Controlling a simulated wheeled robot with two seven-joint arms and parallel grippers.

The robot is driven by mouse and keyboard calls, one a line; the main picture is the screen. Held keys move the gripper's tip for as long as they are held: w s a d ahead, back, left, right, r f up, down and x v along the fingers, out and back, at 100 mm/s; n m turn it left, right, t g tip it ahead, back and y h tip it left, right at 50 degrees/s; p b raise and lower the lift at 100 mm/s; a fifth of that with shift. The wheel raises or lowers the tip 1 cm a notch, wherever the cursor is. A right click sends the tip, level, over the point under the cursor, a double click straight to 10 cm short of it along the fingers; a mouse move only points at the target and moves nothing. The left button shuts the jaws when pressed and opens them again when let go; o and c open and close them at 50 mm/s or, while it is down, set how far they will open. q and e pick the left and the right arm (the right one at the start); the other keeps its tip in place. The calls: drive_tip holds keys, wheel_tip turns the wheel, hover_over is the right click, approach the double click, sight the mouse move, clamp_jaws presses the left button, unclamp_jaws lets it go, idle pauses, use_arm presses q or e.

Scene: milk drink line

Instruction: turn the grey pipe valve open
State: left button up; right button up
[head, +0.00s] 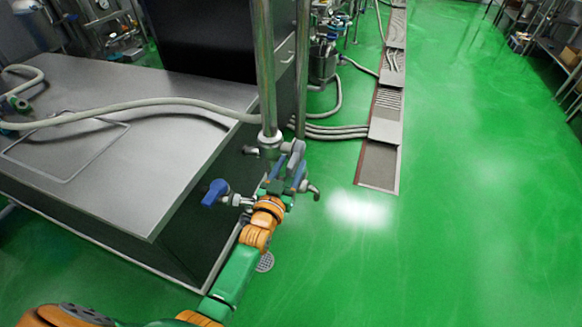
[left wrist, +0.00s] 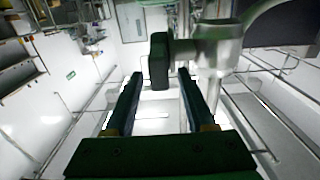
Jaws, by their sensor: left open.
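The grey pipe valve (head: 296,150) is on the upright steel pipe, at the pipe's lower end in the head view. In the left wrist view its dark handle (left wrist: 158,60) hangs between and just beyond my fingertips, joined to a pale metal fitting (left wrist: 218,45) on the right. My left gripper (head: 284,174) is open and reaches up to the valve from below, with nothing clamped. It also shows in the left wrist view (left wrist: 160,78), its two dark fingers apart on either side of the handle. Whether a finger touches the handle I cannot tell. My right gripper is out of view.
A blue-handled valve (head: 215,192) sticks out left of my gripper. A steel-topped cabinet (head: 185,155) stands at the left, with a pale hose (head: 130,104) across it. The upright pipe (head: 264,70) rises above the valve. Green floor (head: 470,220) is clear on the right.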

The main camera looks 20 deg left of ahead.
use_arm(q)
clamp_jaws()
drive_tip(key=shift+f, duration=0.1)
idle(1.2)
